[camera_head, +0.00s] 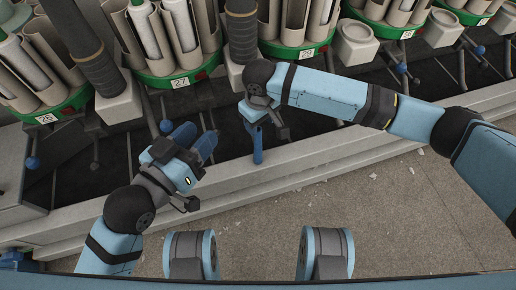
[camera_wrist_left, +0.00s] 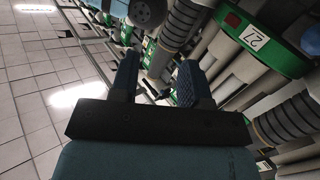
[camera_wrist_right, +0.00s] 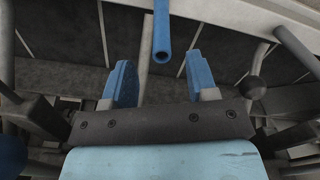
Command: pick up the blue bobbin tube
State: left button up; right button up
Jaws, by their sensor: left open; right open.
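The blue bobbin tube (camera_head: 258,146) shows in the head view just below my right gripper (camera_head: 264,116), near the pale rail of the machine. In the right wrist view the tube (camera_wrist_right: 162,28) comes in from the top edge, its hollow end towards the camera. It lines up with the gap between the fingers of my right gripper (camera_wrist_right: 160,80), which are apart with nothing between them. Whether they touch the tube is unclear. My left gripper (camera_head: 195,143) is open and empty to the left; its spread fingers also show in the left wrist view (camera_wrist_left: 157,82).
Green-based carousels of pale tubes, one marked 27 (camera_head: 181,82), line the machine at the back. Dark ribbed columns (camera_head: 100,72) and blue-knobbed levers (camera_head: 166,126) stand close to my grippers. The pale rail (camera_head: 330,150) runs along the front; the floor (camera_head: 400,205) is clear but for scraps.

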notch_tip(320, 180, down, 2)
jog(key=shift+f+b, duration=0.2)
jog(key=shift+b, duration=0.2)
jog(key=b, duration=0.3)
send_over(258, 147)
jog(key=w, duration=0.1)
notch_tip(258, 147, down, 4)
pick_arm(q)
jog(key=m, duration=0.1)
jog(key=w, duration=0.1)
jog(key=w+a+m+t, duration=0.1)
jog(key=shift+a+f+m+h, duration=0.1)
jog(key=shift+f+m+h, duration=0.2)
pick_arm(e)
jog(key=shift+f, duration=0.35)
grip_shut()
